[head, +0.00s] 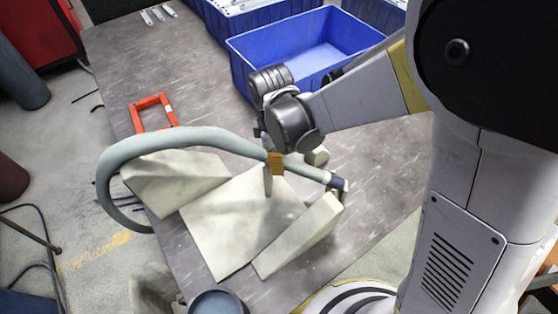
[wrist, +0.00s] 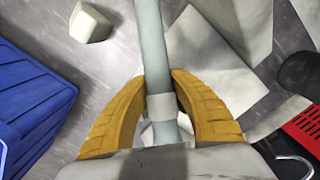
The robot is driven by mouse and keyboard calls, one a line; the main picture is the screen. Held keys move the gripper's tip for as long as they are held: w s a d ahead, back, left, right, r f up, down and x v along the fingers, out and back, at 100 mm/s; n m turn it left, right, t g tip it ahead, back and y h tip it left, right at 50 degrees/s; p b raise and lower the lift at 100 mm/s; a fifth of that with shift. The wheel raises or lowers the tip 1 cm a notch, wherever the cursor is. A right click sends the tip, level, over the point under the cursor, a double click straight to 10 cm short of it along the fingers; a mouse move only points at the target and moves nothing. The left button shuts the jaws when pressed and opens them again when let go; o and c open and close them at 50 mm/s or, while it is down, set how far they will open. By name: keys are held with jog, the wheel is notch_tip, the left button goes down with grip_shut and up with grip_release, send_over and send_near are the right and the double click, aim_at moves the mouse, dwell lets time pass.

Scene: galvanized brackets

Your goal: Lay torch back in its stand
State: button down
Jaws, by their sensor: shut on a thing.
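The torch (head: 215,138) is a grey-green tube with a big curved loop at its left and a dark tip at its right. My gripper (head: 275,165) has yellow fingers shut on the tube, one on each side in the wrist view (wrist: 158,85). The torch's pale collar (wrist: 162,105) sits between the fingers. Below are pale wedge and plate pieces, apparently the stand: a left wedge (head: 165,185), a middle plate (head: 225,230) and a right wedge (head: 300,237). The torch passes over them. Whether it touches them is unclear.
A blue bin (head: 250,82) stands behind my gripper, with more bins holding metal brackets at the back. An orange-red frame (head: 136,108) lies at the table's left. A small pale block (head: 318,156) is close to the torch tip. The table's back left is mostly clear.

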jog(key=shift+f, duration=0.2)
jog(key=c, duration=1.1)
grip_release()
jog(key=r, duration=1.2)
jog(key=shift+a, duration=0.35)
jog(key=s+d+r+m+t, duration=0.1)
jog(key=s+d+m+t, duration=0.1)
jog(key=d+m, duration=0.3)
jog(key=s+d+r+m+t, duration=0.2)
jog(key=d+m, duration=0.4)
jog(key=d, duration=0.3)
jog(key=s+d+r+m+t, duration=0.2)
jog(key=s+d+m+t, duration=0.1)
jog(key=d+m, duration=0.3)
jog(key=shift+s+d+y, duration=0.1)
jog(key=shift+d+y, duration=0.2)
jog(key=shift+d, duration=0.5)
